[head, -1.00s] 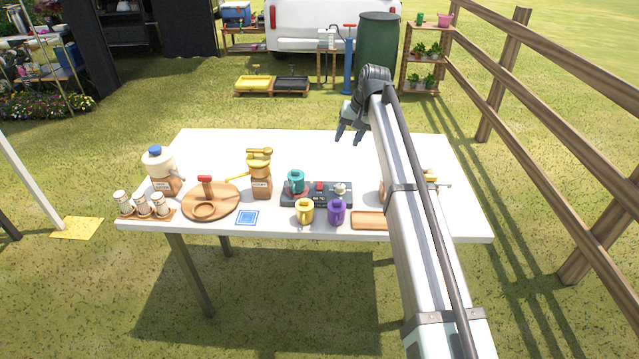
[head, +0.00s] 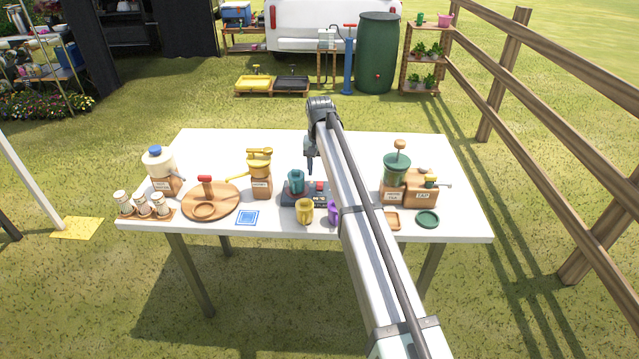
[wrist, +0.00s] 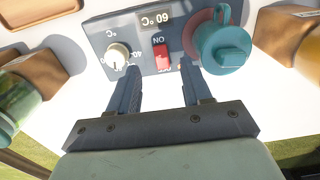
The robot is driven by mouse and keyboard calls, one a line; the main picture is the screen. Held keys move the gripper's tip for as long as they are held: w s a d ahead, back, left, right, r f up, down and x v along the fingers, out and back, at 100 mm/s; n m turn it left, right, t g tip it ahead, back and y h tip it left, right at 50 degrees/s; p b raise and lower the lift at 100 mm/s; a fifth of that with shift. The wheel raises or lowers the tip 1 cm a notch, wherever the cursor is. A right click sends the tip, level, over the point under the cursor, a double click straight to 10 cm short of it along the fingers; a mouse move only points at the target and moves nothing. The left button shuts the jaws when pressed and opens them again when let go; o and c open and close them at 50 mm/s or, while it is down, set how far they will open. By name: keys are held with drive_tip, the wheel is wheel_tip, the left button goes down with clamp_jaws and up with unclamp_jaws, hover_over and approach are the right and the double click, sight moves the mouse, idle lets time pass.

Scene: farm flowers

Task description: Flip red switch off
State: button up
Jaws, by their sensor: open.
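In the head view, the switch (head: 320,186) shows just left of my arm. My gripper (wrist: 164,75) is open and empty, its fingers pointing at the box with the switch between and beyond their tips. In the head view, my gripper (head: 311,170) hangs above the box's back side.
A yellow mug (head: 304,211) and a partly hidden purple mug (head: 333,213) stand in front of the box. A honey dispenser (head: 261,178) is left, a green-topped dispenser (head: 396,175) right. The table's back (head: 250,145) is clear.

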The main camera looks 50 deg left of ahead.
sight(320, 188)
drive_tip(key=shift+f, duration=3.15)
clamp_jaws()
